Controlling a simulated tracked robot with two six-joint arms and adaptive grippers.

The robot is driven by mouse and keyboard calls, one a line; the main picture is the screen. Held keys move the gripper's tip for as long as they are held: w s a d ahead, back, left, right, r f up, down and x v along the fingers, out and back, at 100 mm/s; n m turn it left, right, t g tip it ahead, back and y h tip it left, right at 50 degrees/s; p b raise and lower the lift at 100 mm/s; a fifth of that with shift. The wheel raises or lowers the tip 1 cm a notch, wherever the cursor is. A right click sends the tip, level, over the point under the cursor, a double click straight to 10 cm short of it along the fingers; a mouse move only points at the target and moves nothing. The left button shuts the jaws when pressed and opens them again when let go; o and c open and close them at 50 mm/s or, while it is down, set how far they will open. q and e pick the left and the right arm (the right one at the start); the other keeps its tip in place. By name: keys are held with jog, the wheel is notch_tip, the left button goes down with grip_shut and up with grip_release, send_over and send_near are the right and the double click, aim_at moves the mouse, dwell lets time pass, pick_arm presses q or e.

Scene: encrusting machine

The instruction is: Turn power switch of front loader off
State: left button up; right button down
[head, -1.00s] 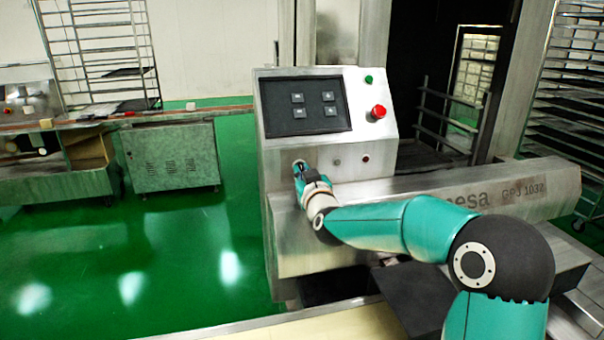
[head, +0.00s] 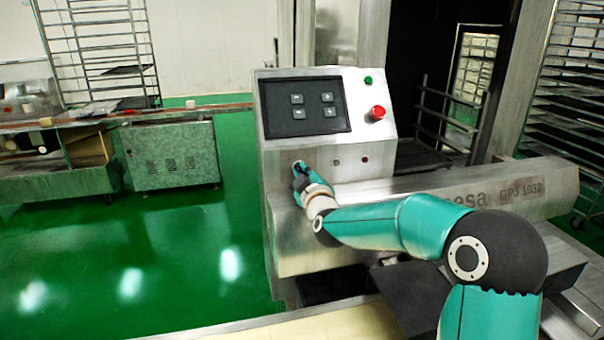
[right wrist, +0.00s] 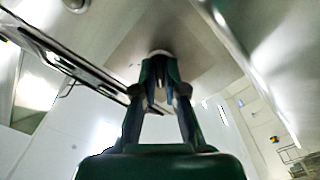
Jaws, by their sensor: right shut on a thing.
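The front loader's control housing (head: 275,180) stands in the middle of the head view, with a sloped metal front. The power switch (head: 297,162) is a small round knob low on the left of that front, mostly hidden by my right gripper (head: 298,170). The right wrist view shows the pale end of the switch (right wrist: 158,53) between the fingertips of my right gripper (right wrist: 160,75), which are shut on it. The switch's exact angle is hidden. My left gripper is not in view.
A dark display panel (head: 304,107), a green button (head: 368,80) and a red emergency knob (head: 377,113) sit above the switch. Two small round fittings lie right of it. Green floor lies open at left.

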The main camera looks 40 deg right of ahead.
jog(key=shift+w+a+f, duration=0.1)
jog(key=c, duration=1.2)
grip_release()
jog(key=shift+c, duration=0.2)
jog(key=v, duration=1.2)
